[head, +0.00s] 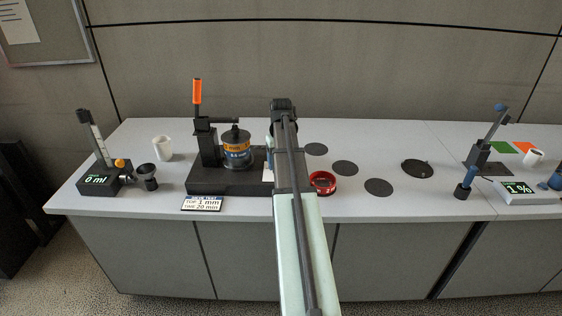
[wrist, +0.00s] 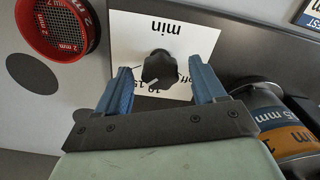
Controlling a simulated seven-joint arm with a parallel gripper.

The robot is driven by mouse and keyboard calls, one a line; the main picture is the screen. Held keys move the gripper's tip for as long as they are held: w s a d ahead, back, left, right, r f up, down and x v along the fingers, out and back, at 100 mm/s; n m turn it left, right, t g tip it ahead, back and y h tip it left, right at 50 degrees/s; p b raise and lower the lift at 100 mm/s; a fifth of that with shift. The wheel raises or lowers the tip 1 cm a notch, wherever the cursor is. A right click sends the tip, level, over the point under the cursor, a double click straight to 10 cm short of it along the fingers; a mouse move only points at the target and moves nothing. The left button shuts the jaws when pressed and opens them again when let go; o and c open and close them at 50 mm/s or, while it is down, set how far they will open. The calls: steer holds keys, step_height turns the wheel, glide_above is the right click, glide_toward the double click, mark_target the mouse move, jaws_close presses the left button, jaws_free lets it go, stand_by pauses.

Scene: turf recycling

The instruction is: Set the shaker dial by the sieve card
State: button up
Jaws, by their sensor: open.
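The shaker (head: 230,182) is a black base with a stack of sieves (head: 237,152) on it. Its dial, a black knob (wrist: 158,67), sits on a white plate (wrist: 203,38) marked "min", upside down in the wrist view. Small scale marks are partly covered by the knob and fingers; I cannot read its setting surely. My gripper (wrist: 160,68) is open, one blue finger on each side of the knob, contact unclear. In the head view my arm hides the dial. The sieve card (head: 202,203) at the shaker's front reads "TOP 1 mm, TIME 20 min".
A red sieve (wrist: 57,25) marked 2 mm stands beside the plate. The stack's blue and orange bands (wrist: 280,115) are close to my right finger. Dark discs (head: 344,168) lie right of my arm. A white cup (head: 162,148) and a "0 ml" device (head: 97,181) stand left.

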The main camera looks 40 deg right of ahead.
steer(key=shift+c, duration=0.4)
steer(key=c, duration=1)
steer(key=shift+m, duration=1.6)
steer(key=o, duration=1.1)
steer(key=shift+r, duration=0.1)
step_height(320, 180, up, 14)
steer(key=shift+f, duration=0.15)
